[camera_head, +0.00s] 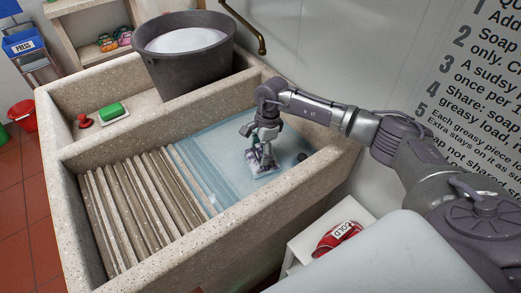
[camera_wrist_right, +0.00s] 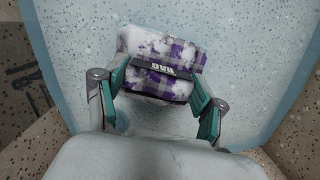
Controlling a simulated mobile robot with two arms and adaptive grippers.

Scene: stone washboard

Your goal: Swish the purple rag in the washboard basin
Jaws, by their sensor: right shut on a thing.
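The purple rag (camera_wrist_right: 165,65) is a folded purple and white checked cloth with a dark band bearing white lettering and white suds-like patches. My right gripper (camera_wrist_right: 160,95) is shut on it, with a teal-lined finger on each side. In the head view the right gripper (camera_head: 262,160) points down over the water-filled basin (camera_head: 215,150), and the rag (camera_head: 266,168) shows small beneath it, at or in the water. The ribbed washboard (camera_head: 140,205) slopes beside the water on the left. My left gripper is not in view.
A green soap bar (camera_head: 112,111) and a small red object (camera_head: 85,121) lie in the back left compartment. A red cloth marked COLD (camera_head: 338,238) lies on a white stand outside the basin. Stone walls enclose the water.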

